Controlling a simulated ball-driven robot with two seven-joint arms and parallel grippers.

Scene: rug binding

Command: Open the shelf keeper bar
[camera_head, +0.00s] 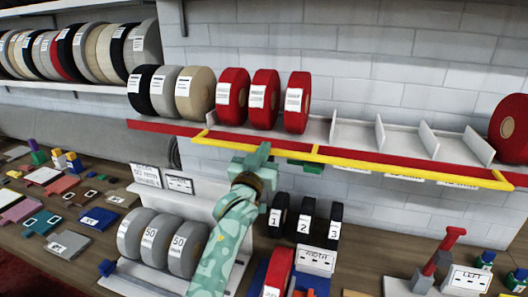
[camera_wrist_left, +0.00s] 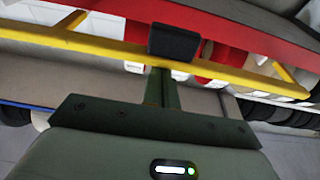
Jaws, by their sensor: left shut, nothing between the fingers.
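The yellow keeper bar (camera_head: 400,167) runs along the front of the red-edged shelf (camera_head: 165,127), with short yellow arms reaching back to the shelf. It also crosses the left wrist view (camera_wrist_left: 215,72). Three red tape rolls (camera_head: 265,95) stand behind it at the left part, and one red roll (camera_head: 512,128) at the far right. My left gripper (camera_head: 262,153) is shut and empty at the left part of the bar. In the left wrist view its dark fingertips (camera_wrist_left: 173,42) overlap the bar; whether they touch it I cannot tell. My right gripper is not in view.
Black, grey and tan rolls (camera_head: 163,90) stand left of the red ones. White dividers (camera_head: 428,137) split the shelf's right part. Below are grey rolls (camera_head: 150,240), numbered black rolls (camera_head: 305,218) and a red-handled tool (camera_head: 440,250) on the bench.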

